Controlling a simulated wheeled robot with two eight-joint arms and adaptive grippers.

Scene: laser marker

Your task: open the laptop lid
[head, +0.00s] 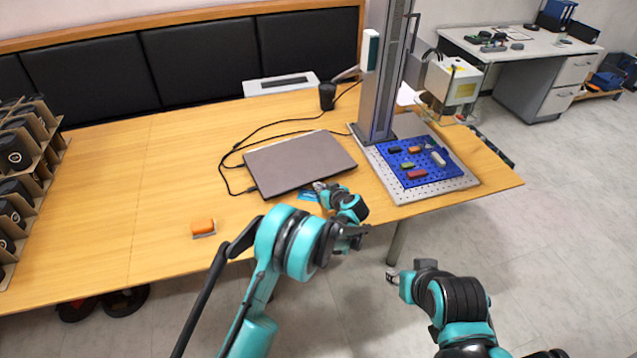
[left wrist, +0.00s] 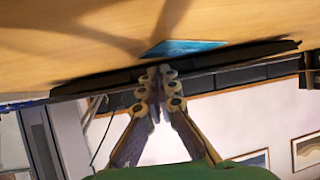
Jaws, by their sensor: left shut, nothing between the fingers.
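The closed grey laptop (head: 300,161) lies flat on the wooden table, its lid down. My left gripper (head: 319,186) is at the laptop's front edge, near its middle to right part. In the left wrist view, the shut, empty fingers (left wrist: 164,82) point at the laptop's thin dark edge (left wrist: 235,58), which is seen nearly edge-on. Whether the fingertips touch the lid cannot be told. My right gripper (head: 391,276) hangs in front of the table, away from the laptop; its finger opening is too small to judge.
A blue card (head: 308,195) lies at the laptop's front edge. Black cables run behind and left of it. The laser marker column (head: 379,75) and perforated plate (head: 440,190) stand right. An orange block (head: 203,226) lies left, with clear table around it.

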